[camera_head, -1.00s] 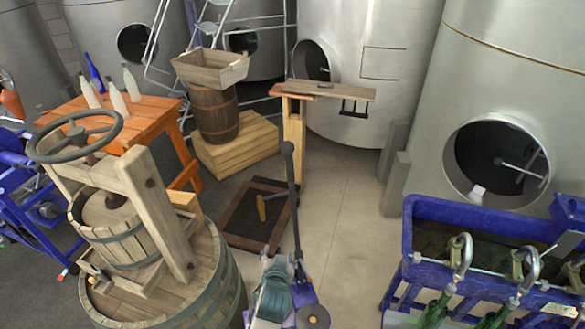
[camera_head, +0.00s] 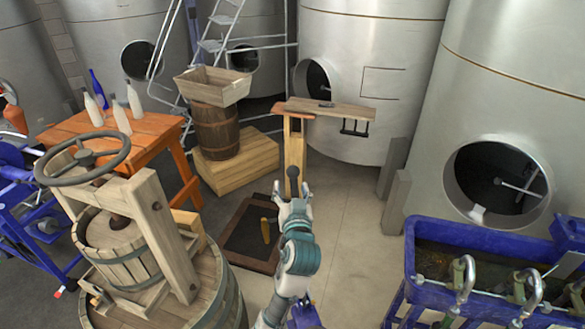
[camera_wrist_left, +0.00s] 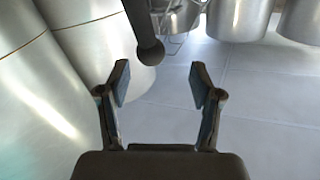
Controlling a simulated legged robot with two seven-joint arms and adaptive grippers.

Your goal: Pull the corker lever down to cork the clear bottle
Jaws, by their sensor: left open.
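The corker lever is a dark rod with a round knob (camera_head: 292,173) at its top, standing upright in the centre of the head view. My left gripper (camera_head: 293,203) is raised in front of it and hides most of the rod. In the left wrist view the lever knob (camera_wrist_left: 150,52) hangs in from the top, near the gap between the open fingers (camera_wrist_left: 160,80), and no finger is visibly touching it. A blue part of the corker (camera_head: 304,314) shows low, behind my arm. I cannot see a bottle in the corker. My right gripper is not in view.
A wooden press (camera_head: 140,235) stands close on the left. A blue bottling trough (camera_head: 470,238) with metal spouts is at right. Behind are an orange table (camera_head: 150,128) with several bottles, a barrel (camera_head: 215,130) and steel tanks (camera_head: 365,80). Floor right of the lever is clear.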

